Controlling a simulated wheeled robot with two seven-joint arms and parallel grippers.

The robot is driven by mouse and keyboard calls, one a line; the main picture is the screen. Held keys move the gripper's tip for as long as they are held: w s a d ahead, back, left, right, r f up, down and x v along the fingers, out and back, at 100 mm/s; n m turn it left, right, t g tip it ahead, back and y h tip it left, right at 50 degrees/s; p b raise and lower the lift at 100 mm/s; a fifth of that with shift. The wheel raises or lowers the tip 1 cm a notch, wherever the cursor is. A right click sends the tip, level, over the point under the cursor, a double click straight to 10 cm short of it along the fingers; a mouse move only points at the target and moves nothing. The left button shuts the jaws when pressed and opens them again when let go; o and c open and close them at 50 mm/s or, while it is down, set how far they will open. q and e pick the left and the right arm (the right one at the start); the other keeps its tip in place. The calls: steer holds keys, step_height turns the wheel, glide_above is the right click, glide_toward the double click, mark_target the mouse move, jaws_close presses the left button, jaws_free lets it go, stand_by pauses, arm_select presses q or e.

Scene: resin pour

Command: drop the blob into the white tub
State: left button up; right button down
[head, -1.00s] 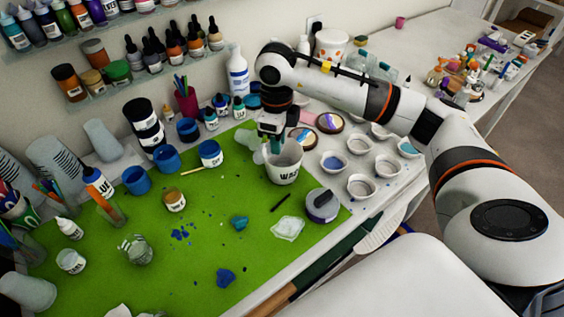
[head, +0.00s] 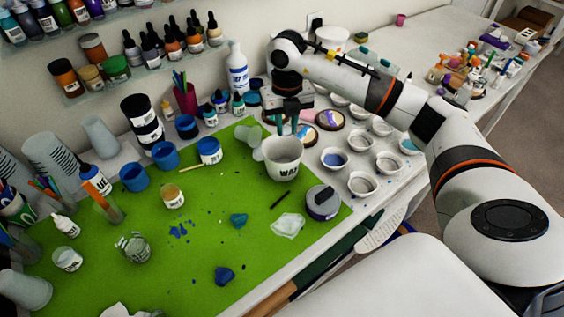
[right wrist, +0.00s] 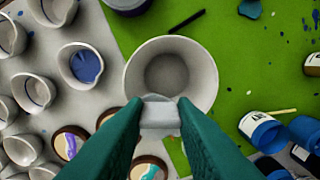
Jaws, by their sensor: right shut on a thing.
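The white tub (head: 284,165), with dark lettering on its side, stands upright on the green mat's right part. In the right wrist view the tub (right wrist: 137,75) is open towards me and its grey inside looks empty. My right gripper (head: 287,128) is above the tub. It is shut on a small pale, translucent blob (right wrist: 160,115), which sits between the green fingertips and overlaps the tub's near rim in the wrist view. In the head view the blob is too small or hidden to make out. My left gripper is not in view.
A teal lump (head: 239,220), a dark blue lump (head: 224,276) and a clear crumpled piece (head: 288,226) lie on the green mat (head: 195,250). Several small white bowls (head: 362,184) stand right of the tub. A grey-lidded jar (head: 322,204) stands in front. Blue cups (head: 134,178) stand to the left.

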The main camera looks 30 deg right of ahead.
mark_target(287, 134)
step_height(287, 134, down, 4)
steer(key=shift+r+b, duration=0.2)
steer(key=shift+b, duration=0.7)
steer(key=c, duration=1.1)
jaws_free()
step_height(287, 134, up, 11)
steer(key=shift+f+b, duration=0.1)
steer(key=shift+b, duration=0.45)
steer(key=shift+r, duration=0.65)
steer(key=shift+f, duration=0.1)
